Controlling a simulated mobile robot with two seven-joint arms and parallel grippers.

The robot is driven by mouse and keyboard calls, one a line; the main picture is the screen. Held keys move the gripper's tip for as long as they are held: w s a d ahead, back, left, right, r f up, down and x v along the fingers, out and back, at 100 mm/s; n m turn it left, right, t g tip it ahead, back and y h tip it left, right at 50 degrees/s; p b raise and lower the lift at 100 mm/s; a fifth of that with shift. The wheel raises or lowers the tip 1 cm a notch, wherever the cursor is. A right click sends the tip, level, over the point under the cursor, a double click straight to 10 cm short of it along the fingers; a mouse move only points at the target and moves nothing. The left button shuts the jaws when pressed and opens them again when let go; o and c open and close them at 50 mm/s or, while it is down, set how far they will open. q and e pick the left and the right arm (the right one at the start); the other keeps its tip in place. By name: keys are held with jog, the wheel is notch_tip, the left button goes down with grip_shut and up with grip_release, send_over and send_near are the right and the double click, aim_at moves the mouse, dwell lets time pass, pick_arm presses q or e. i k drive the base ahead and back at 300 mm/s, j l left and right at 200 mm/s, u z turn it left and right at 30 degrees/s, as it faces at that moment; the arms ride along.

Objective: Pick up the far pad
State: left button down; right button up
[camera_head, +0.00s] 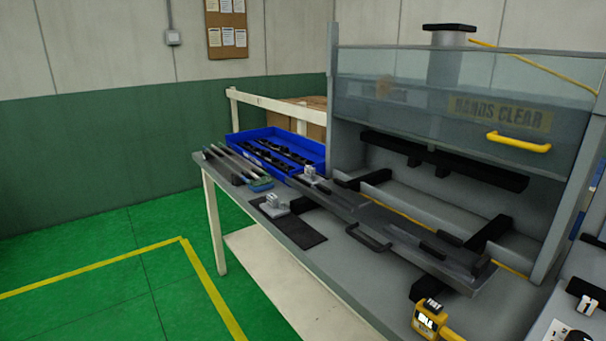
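Neither of my grippers is in view. Each looks stepped, with a raised top part. I cannot tell for sure which piece is the far pad. Nothing of mine touches either block.
A blue tray (238,140) with black clips stands at the back, beside several long strips (233,166). A press (345,130) with a raised clear guard (470,92) and a handled sliding plate (430,256) fills the right. A yellow device (428,318) is at the front.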

aim_at(309, 175)
jog(key=i+j, duration=0.25)
jog(key=j, duration=0.15)
jog(key=i+j+z, duration=0.1)
jog(key=i+j, duration=0.45)
jog(key=j, duration=0.25)
jog(key=i+j+z, duration=0.1)
jog(key=i+j, duration=0.15)
jog(key=j, duration=0.2)
